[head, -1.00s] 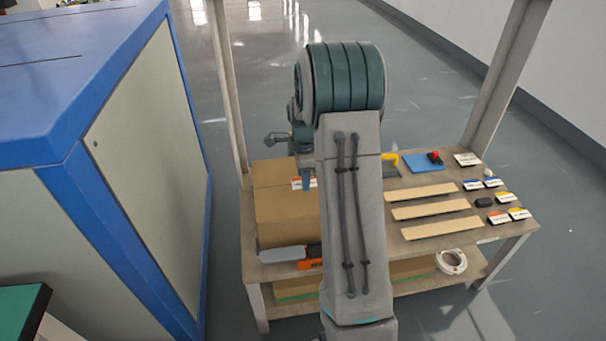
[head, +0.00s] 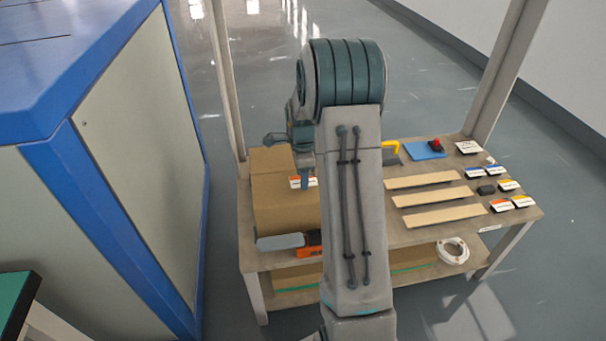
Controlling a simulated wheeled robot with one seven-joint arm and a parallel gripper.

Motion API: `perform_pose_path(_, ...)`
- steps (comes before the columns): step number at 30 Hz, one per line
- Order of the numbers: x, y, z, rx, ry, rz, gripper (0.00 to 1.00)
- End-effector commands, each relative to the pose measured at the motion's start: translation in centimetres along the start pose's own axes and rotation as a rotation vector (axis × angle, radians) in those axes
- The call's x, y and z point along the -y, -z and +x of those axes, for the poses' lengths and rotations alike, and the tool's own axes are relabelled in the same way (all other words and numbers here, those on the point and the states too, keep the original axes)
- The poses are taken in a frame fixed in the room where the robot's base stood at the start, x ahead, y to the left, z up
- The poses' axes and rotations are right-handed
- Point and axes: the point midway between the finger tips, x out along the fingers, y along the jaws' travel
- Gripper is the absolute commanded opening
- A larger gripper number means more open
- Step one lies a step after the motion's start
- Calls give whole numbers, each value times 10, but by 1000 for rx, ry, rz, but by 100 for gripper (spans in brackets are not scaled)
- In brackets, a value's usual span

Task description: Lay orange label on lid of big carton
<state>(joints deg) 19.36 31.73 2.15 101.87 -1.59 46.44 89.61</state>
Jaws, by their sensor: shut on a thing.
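The big brown carton (head: 283,212) stands at the left end of the bench, partly hidden by my arm. My gripper (head: 307,182) is over the carton's right side, mostly hidden behind my arm. The label shows just left of the blue-grey finger. Whether it touches the lid cannot be told from this angle.
On the bench's right lie several other labels (head: 508,185), a dark small block (head: 486,190) and pale strips (head: 433,198). A grey-bladed tool with an orange handle (head: 308,251) lies before the carton. A blue-framed cabinet (head: 140,150) stands left.

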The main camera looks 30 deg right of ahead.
Motion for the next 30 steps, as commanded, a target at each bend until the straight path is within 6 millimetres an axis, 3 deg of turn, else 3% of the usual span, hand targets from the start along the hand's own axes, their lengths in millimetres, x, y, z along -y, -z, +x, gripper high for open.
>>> perform_pose_path(30, 0, 0, 21, 0, -1, 1, 30)
